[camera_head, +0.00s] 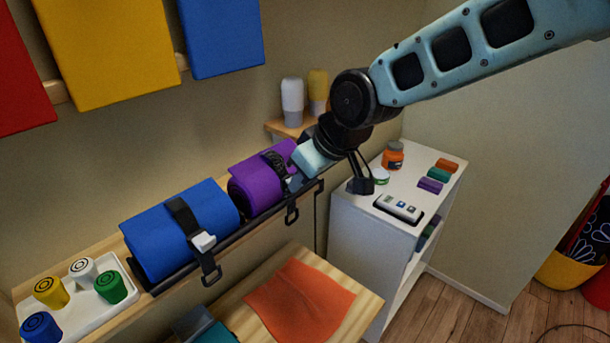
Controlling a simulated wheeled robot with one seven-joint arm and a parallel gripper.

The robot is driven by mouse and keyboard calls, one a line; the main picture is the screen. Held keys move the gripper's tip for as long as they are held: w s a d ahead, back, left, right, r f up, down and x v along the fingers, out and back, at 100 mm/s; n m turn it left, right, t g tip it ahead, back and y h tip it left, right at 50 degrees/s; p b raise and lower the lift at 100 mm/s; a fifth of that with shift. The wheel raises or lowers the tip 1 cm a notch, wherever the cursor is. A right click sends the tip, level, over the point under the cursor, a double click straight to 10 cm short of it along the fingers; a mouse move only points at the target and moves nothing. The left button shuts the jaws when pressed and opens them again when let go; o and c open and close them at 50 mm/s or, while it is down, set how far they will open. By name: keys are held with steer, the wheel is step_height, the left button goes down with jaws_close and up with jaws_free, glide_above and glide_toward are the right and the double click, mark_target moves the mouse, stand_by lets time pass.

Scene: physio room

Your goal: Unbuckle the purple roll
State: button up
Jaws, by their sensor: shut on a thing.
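The purple roll (249,184) lies on a dark rack along the wall, right of the blue roll (167,243). A black strap (274,162) goes over its right part. My gripper (294,182) reaches in from the upper right and is at the front of the strap, where the buckle of the purple roll sits. It is shut on that buckle, which my fingers mostly hide. Below it a black strap end with a loop (292,214) hangs down. I cannot tell whether the buckle is still fastened.
The blue roll has a black strap with a white buckle (203,241). A white tray (72,318) with several coloured cups is at lower left. A white cabinet (357,225) holding an orange jar (393,155) and a remote-like device (398,208) stands right. An orange cloth (299,302) lies on a wooden top.

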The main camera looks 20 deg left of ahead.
steer(key=shift+f, duration=0.15)
steer(key=o, duration=1)
steer(key=b+v, duration=0.5)
steer(key=v, duration=1.2)
steer(key=shift+w+d+r, duration=0.1)
steer(key=shift+r, duration=0.1)
steer(key=s+d+f+m+g+h+b, duration=0.1)
steer(key=s+d+f+m+b, duration=0.1)
steer(key=s+d+f, duration=0.4)
steer(key=s+d+f+m+h+b, duration=0.2)
steer(key=s+d+f, duration=0.4)
steer(key=d+f, duration=0.3)
steer(key=s+d+f+m+g+h+b, duration=0.1)
steer(key=s+d+f+h, duration=0.1)
steer(key=s+d+f, duration=0.5)
step_height(320, 180, down, 4)
steer(key=shift+d+f+m+g+b, duration=0.1)
steer(key=shift+d+m+g+b, duration=0.05)
steer(key=shift+m+g+b, duration=0.2)
